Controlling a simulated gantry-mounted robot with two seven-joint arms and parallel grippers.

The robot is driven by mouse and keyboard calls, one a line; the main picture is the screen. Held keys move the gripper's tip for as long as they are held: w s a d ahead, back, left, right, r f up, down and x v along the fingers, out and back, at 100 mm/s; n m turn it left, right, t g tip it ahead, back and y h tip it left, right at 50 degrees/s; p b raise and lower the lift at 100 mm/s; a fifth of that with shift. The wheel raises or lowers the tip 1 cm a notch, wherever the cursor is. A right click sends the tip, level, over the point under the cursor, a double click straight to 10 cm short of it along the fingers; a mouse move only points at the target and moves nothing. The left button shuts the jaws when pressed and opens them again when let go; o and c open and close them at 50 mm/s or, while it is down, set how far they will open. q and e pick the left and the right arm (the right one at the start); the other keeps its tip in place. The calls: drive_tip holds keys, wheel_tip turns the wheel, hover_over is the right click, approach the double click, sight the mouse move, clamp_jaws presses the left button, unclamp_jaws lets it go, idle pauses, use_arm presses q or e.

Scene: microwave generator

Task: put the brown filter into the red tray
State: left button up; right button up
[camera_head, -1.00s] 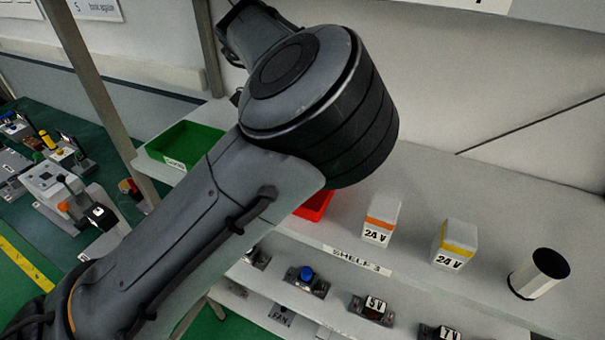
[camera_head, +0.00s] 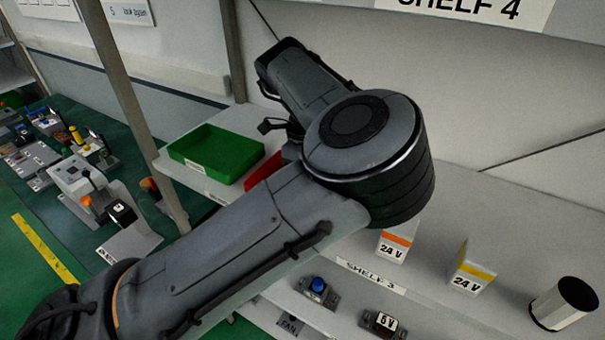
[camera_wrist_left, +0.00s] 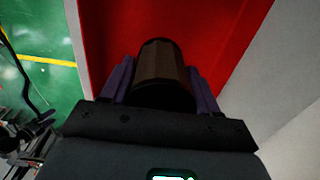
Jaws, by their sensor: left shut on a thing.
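The brown filter (camera_wrist_left: 162,68) is a dark brown cylinder in the left wrist view. My left gripper (camera_wrist_left: 160,80) is shut on it, with one purple-grey finger on each side. The red tray (camera_wrist_left: 215,30) fills the background behind and around the filter in that view, so the filter appears over it. I cannot tell whether the filter touches the tray floor. In the head view, only a strip of the red tray (camera_head: 264,169) shows, behind my left arm. The left gripper and filter are hidden there. My right gripper is not in view.
A green tray (camera_head: 216,155) stands left of the red tray on the shelf (camera_head: 480,225). To the right are an orange-striped 24 V box (camera_head: 394,246), a yellow-striped 24 V box (camera_head: 472,275) and a white cylinder with a dark opening (camera_head: 563,304).

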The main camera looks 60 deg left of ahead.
use_arm(q)
drive_tip(key=o, duration=1.3)
drive_tip(key=shift+f, duration=0.1)
drive_tip(key=shift+r, duration=2.2)
